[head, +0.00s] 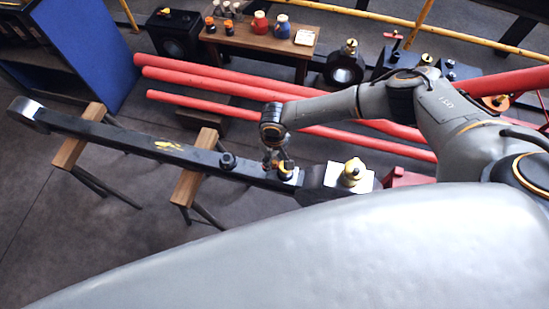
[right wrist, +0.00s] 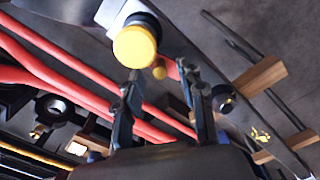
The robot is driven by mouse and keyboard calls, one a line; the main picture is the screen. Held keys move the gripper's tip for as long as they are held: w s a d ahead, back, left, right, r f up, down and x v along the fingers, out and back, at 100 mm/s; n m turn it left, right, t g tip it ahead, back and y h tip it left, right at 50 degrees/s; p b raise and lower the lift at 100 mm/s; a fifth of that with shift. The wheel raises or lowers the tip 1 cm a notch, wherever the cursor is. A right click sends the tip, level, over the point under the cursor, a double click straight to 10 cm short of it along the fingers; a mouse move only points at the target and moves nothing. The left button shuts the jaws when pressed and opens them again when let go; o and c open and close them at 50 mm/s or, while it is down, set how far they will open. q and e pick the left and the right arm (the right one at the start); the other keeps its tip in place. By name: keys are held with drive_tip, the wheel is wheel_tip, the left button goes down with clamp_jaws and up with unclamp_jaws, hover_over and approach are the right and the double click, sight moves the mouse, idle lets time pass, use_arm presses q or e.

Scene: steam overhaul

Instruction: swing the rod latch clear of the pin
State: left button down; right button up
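A long dark rod (head: 130,137) lies across two trestles, with a round eye at its left end. In the right wrist view the gripper's fingers (right wrist: 160,72) are apart. A small yellow ball (right wrist: 159,72) and a red piece show between and beyond the fingertips; I cannot tell whether they touch. A larger yellow cap (right wrist: 135,46) stands just beyond. I cannot tell which part is the latch and which the pin. My left gripper is not in view.
A yellow knob (head: 352,171) stands on a white plate right of the gripper. A black knob (head: 228,160) sits on the rod to its left. Red pipes (head: 215,82) run behind, with a wooden bench (head: 258,40) beyond. Floor at lower left is clear.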

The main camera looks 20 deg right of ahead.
drive_tip(key=shift+f, duration=0.45)
clamp_jaws()
